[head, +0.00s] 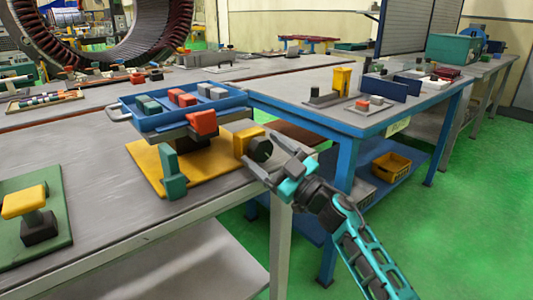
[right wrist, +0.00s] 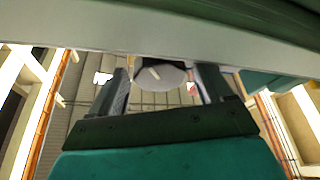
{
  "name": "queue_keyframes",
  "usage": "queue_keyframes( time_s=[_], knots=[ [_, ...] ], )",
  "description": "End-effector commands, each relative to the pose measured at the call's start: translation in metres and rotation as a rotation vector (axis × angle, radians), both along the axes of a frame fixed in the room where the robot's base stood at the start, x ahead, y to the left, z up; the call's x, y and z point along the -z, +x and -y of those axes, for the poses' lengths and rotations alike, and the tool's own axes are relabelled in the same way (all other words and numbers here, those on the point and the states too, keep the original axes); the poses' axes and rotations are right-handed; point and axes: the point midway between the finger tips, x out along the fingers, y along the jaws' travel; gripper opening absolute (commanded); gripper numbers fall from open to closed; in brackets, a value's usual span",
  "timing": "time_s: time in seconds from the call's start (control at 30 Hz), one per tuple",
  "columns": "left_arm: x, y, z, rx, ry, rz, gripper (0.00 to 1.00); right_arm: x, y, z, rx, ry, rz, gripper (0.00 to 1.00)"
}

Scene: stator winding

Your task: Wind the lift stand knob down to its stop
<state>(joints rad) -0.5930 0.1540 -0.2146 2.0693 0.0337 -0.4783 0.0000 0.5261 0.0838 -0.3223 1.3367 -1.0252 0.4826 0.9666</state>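The lift stand stands on a yellow base plate (head: 205,180) and carries a blue tray (head: 150,122) with grey and red blocks. Its dark round knob (head: 261,150) sticks out from a yellow block (head: 246,139) at the stand's right side. My right gripper (head: 277,173) is just below and right of the knob, at the table's edge. In the right wrist view the knob (right wrist: 160,75) shows as a grey disc with a pale mark, between the tips of the spread fingers (right wrist: 163,88). Narrow gaps show beside it. My left gripper is not in view.
A teal upright piece (head: 172,175) and a red block (head: 202,122) are at the stand's front. A green board (head: 55,240) with a yellow-topped part lies at the left. A blue-framed table (head: 330,110) stands behind my right arm. Green floor is clear at the right.

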Motion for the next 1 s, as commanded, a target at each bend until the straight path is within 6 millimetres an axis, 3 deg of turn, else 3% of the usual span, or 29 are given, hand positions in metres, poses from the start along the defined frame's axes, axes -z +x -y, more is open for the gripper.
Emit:
queue_keyframes(
  time_s=[0.37,0.8,1.0],
  knots=[
    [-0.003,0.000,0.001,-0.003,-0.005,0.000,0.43,0.003,-0.006,0.006,0.001,-0.002,-0.002,0.81],
    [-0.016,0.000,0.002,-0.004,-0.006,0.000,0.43,0.035,-0.065,0.066,0.000,-0.002,-0.004,0.81],
    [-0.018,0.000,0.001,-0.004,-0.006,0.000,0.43,0.044,-0.081,0.082,0.000,-0.001,-0.002,0.81]
  ],
)
